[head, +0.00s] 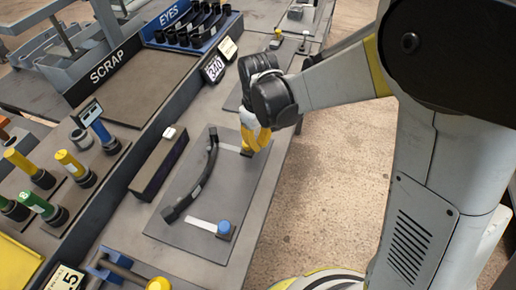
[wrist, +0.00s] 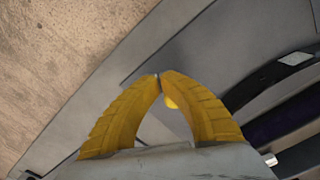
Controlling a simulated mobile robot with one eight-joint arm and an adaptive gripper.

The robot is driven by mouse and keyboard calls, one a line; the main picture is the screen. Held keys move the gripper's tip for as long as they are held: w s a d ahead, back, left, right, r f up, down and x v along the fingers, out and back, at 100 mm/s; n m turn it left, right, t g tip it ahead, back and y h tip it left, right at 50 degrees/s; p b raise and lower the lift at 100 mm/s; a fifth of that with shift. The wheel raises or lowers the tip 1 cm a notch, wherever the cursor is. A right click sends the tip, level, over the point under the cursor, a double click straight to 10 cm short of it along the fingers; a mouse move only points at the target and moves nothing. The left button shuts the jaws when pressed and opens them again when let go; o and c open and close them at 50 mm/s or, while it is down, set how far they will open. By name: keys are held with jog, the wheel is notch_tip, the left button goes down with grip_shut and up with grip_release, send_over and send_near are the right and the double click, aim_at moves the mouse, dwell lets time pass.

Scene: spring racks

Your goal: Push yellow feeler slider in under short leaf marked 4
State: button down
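My gripper (head: 247,148) is over the far right part of a grey plate (head: 172,228). Its yellow fingers meet at the tips in the wrist view (wrist: 159,76). A small yellow knob (wrist: 170,102) shows just beyond the fingers, apparently the yellow feeler slider, mostly hidden by them. In the head view a pale strip (head: 229,147) runs from under the fingers toward a curved black leaf (head: 187,196) on the plate. The leaf has a light label, also in the wrist view (wrist: 296,58); I cannot read a 4. A blue-capped slider (head: 225,228) with a pale strip lies near the leaf's near end.
A long dark block (head: 160,163) stands left of the leaf. Coloured-handled tools (head: 72,164) stand in the left rack. The SCRAP tray (head: 135,88) and blue EYES rack (head: 190,25) are at the back. The bench edge drops to the floor on the right.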

jog(key=shift+w+a, duration=0.25)
jog(key=shift+a, duration=0.5)
dwell(0.4)
dwell(0.5)
jog(key=shift+r, duration=0.15)
notch_tip(320, 180, up, 7)
jog(key=p, duration=0.5)
dwell(0.4)
dwell(0.3)
